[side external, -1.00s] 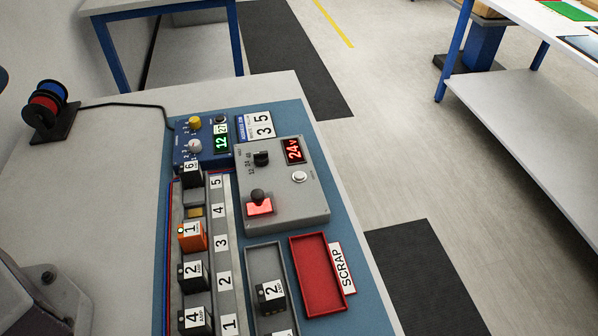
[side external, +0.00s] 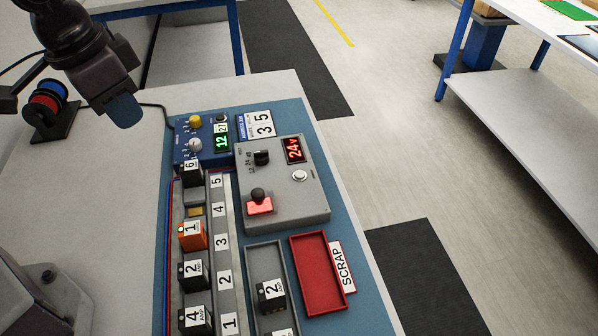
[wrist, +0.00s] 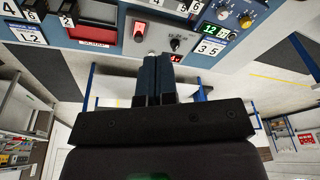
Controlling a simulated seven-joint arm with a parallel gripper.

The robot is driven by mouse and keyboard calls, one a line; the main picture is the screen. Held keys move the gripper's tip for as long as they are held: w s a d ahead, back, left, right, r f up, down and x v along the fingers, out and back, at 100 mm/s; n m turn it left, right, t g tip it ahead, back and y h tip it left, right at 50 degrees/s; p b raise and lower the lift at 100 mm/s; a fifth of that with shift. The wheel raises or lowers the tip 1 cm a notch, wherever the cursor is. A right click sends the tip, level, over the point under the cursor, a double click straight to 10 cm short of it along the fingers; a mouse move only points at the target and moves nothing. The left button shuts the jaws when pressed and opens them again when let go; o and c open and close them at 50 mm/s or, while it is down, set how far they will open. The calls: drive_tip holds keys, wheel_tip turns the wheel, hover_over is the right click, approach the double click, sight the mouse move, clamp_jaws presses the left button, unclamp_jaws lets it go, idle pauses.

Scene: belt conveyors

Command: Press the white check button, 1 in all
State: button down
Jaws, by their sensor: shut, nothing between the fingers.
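The white check button (side external: 300,175) is a small round white cap on the top face of a grey box (side external: 285,205), below the red 24V display (side external: 293,150). My gripper (side external: 125,112) is at the upper left in the side external view, above the grey bench, well left of the button and not touching it. In the wrist view my gripper's two dark blue fingers (wrist: 152,80) are together with nothing between them. The grey box's red-lit switch (wrist: 139,30) and black knob (wrist: 176,44) show beyond the fingertips.
A blue unit (side external: 200,140) with knobs and a green display stands beside the box. A rail of numbered modules (side external: 193,235), a grey tray (side external: 262,250) and a red scrap tray (side external: 318,275) lie nearby. Wire spools (side external: 47,103) stand at the left.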

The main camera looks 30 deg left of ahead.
drive_tip(key=w+d+f+m+t, duration=0.2)
drive_tip(key=w+d+f+m, duration=0.1)
drive_tip(key=w+d+f, duration=0.3)
drive_tip(key=w+d+f+m+t, duration=0.15)
drive_tip(key=w+d+f, duration=0.25)
drive_tip(key=w+f, duration=0.45)
wheel_tip(320, 180, up, 3)
drive_tip(key=m+t+h, duration=0.1)
drive_tip(key=m+t, duration=0.2)
hover_over(301, 176)
drive_tip(key=shift+f, duration=0.1)
drive_tip(key=shift+f, duration=4.4)
drive_tip(key=shift+f, duration=0.15)
drive_tip(key=shift+f, duration=0.3)
